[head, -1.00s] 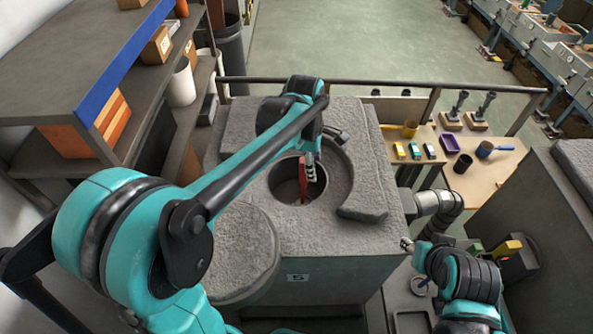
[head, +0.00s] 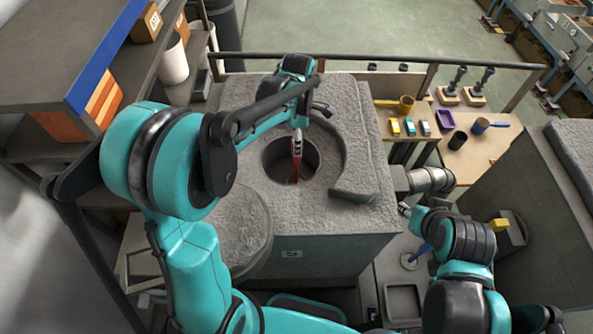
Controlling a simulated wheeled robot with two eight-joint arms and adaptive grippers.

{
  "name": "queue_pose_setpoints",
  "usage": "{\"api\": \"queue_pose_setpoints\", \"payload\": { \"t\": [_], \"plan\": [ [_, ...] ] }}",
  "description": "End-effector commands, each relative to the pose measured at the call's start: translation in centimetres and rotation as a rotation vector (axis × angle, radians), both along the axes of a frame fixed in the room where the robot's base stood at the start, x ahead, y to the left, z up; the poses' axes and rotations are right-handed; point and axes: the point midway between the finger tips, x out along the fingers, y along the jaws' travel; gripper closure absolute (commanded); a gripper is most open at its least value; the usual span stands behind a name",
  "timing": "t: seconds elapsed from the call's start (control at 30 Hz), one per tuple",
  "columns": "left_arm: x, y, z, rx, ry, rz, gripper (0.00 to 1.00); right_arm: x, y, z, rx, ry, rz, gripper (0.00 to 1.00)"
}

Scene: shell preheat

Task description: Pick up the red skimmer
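The red skimmer, seen as a narrow red shape (head: 295,170), stands roughly upright in the round opening (head: 275,165) of the grey furnace block. Its lower end is lost in the dark of the opening. My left gripper (head: 297,140) points down at the opening and overlaps the upper part of the red shape. Its fingers are too small and covered to tell whether they are closed on it. My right gripper (head: 404,210) is beside the furnace's right side, away from the skimmer, and its finger gap is not clear.
A round grey lid (head: 240,232) sits left of the opening, and a raised curved rim (head: 352,193) lies right of it. A railing (head: 390,58) runs behind. A wooden table (head: 480,125) with cups and small blocks stands at right. Shelves (head: 60,60) fill the left.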

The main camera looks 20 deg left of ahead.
Motion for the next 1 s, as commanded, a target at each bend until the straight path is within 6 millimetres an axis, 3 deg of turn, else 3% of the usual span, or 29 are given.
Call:
{"api": "queue_pose_setpoints", "payload": {
  "t": [0.3,0.6,0.63,0.8,1.0],
  "plan": [
    [-0.6,0.4,-4.1,-0.001,0.0,-0.001,0.52,0.0,0.0,1.2,0.0,0.0,0.0,0.6],
    [-0.6,0.4,-4.9,-0.001,0.0,-0.001,0.52,0.0,0.0,1.2,0.0,0.0,0.0,0.6],
    [-0.6,0.4,-4.9,-0.001,0.0,-0.001,0.54,0.0,0.0,1.2,0.0,0.0,0.0,0.6],
    [-0.6,0.4,-4.8,-0.001,0.0,-0.001,0.99,0.0,0.0,1.2,0.0,0.0,0.0,0.6],
    [-0.6,0.4,-4.8,-0.001,0.0,-0.001,1.0,0.0,0.0,1.2,0.0,0.0,0.0,0.6]
  ]
}}
